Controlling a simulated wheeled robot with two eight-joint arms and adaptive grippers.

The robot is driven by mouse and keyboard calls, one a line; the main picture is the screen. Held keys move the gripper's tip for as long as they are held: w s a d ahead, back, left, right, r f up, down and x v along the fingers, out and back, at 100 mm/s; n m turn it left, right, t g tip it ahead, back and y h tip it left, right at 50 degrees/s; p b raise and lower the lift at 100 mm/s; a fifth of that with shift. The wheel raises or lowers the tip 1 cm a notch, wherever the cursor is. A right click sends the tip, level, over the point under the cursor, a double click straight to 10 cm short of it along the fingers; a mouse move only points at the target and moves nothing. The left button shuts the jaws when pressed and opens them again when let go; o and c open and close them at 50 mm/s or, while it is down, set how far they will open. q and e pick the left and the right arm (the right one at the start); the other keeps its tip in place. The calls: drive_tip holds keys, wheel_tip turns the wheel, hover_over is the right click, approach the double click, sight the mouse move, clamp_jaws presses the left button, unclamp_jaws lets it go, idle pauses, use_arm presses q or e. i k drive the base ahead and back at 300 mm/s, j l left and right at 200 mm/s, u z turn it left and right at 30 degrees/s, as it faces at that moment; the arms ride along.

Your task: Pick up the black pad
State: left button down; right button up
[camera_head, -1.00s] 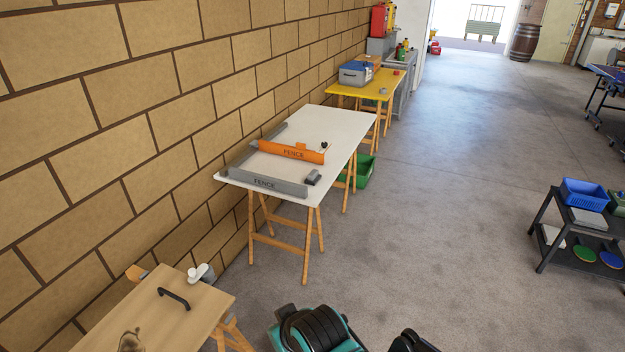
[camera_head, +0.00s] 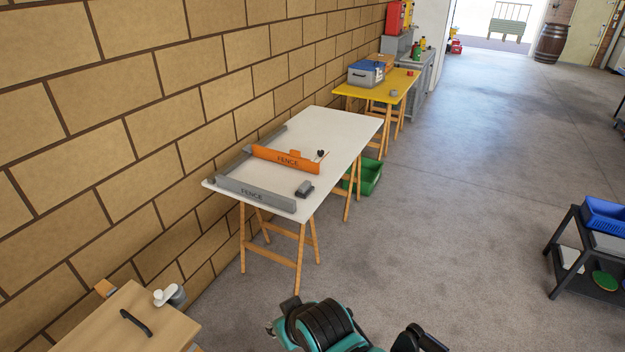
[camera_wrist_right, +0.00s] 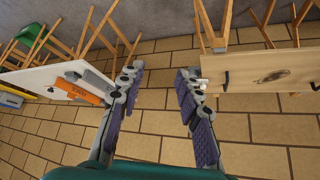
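A small dark grey-to-black block (camera_head: 304,189), the likeliest black pad, lies on the white table (camera_head: 345,135) near its right edge, beside the grey fence. At this size I cannot be sure that it is the pad. Another small dark item (camera_head: 320,154) sits by the end of the orange fence (camera_head: 287,160). My right gripper (camera_wrist_right: 160,78) is open and empty in the right wrist view, its two purple-padded fingers apart, with the brick wall behind. It is clear of the tables. My left gripper is not in view.
The grey fence (camera_head: 255,194) lies along the near edge of the white table. A wooden table with a black handle (camera_head: 136,323) stands at lower left. A yellow table (camera_head: 397,86) stands beyond, and a dark shelf cart (camera_head: 562,235) at right. The floor between is open.

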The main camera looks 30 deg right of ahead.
sight(305, 189)
drive_tip(key=i+l+u, duration=0.35)
drive_tip(key=l+u, duration=0.15)
drive_tip(key=l, duration=1.25)
drive_tip(key=l+u, duration=0.5)
drive_tip(key=l, duration=1.25)
drive_tip(key=i+l+u, duration=0.2)
drive_tip(key=l, duration=0.55)
drive_tip(key=l+u, duration=0.2)
drive_tip(key=l, duration=0.55)
drive_tip(key=i+l+u, duration=0.15)
drive_tip(key=l, duration=0.65)
